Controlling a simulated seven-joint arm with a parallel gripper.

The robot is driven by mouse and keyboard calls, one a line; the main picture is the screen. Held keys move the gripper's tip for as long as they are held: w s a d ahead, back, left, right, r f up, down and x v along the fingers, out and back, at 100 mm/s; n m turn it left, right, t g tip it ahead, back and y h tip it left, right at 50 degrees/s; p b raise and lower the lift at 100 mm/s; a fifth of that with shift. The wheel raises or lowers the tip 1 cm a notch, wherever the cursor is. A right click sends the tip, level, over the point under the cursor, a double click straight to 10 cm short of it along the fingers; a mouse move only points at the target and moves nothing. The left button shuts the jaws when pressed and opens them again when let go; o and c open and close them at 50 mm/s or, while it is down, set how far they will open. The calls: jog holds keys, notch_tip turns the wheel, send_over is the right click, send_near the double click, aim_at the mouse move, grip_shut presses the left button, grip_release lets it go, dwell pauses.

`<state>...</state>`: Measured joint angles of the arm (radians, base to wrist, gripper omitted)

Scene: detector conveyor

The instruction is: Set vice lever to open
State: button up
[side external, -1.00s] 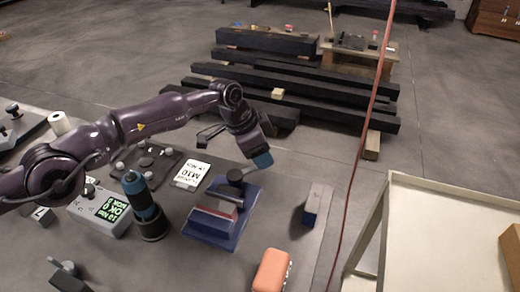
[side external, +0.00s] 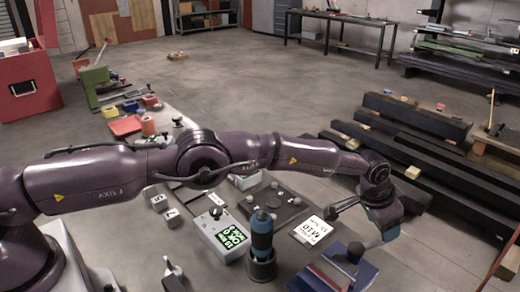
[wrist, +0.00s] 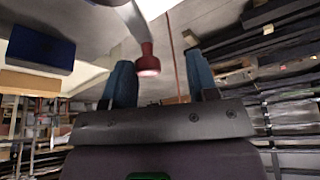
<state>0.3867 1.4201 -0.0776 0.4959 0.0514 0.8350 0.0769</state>
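The vice (side external: 312,281) is at the bottom right of the side view, blue with a red part, cut off by the picture edge. My gripper (side external: 388,226) is just above and behind the vice. In the wrist view a grey lever arm ending in a red knob (wrist: 148,62) hangs between the two blue fingers of my gripper (wrist: 163,80). The fingers are apart, with gaps visible on both sides of the knob. I cannot tell whether the red and dark knobs are the same.
A blue-sleeved upright tool (side external: 262,236) stands left of the vice. Beside it are a grey tester with a green display (side external: 232,238), a white M10 card (side external: 313,232) and a dark plate (side external: 283,207). Dark beams (side external: 400,140) lie on the floor behind.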

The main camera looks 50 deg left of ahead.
jog(key=a+n+y, duration=0.1)
jog(key=n, duration=0.1)
jog(key=a+n+y, duration=0.1)
jog(key=a+n, duration=0.1)
jog(key=shift+n+t, duration=0.3)
jog(key=shift+n, duration=0.1)
jog(key=a+n+y, duration=0.1)
jog(key=n, duration=0.1)
jog(key=s+a+n, duration=0.1)
jog(key=n, duration=0.1)
jog(key=shift+a+n+y, duration=0.15)
jog(key=shift+n+y, duration=0.25)
jog(key=s+d+r+n, duration=0.15)
jog(key=s+r, duration=0.35)
jog(key=r, duration=0.7)
jog(key=s+a+r+m+g, duration=0.1)
jog(key=s+a+r+m, duration=0.2)
jog(key=s+a, duration=0.3)
jog(key=s+a+r+m+g+h, duration=0.1)
jog(key=s+a+r+m+g, duration=0.1)
jog(key=s+a, duration=0.4)
jog(key=s+r+m, duration=0.1)
jog(key=s+r, duration=0.1)
jog(key=s, duration=0.1)
jog(key=shift+r, duration=0.2)
jog(key=shift+s, duration=0.1)
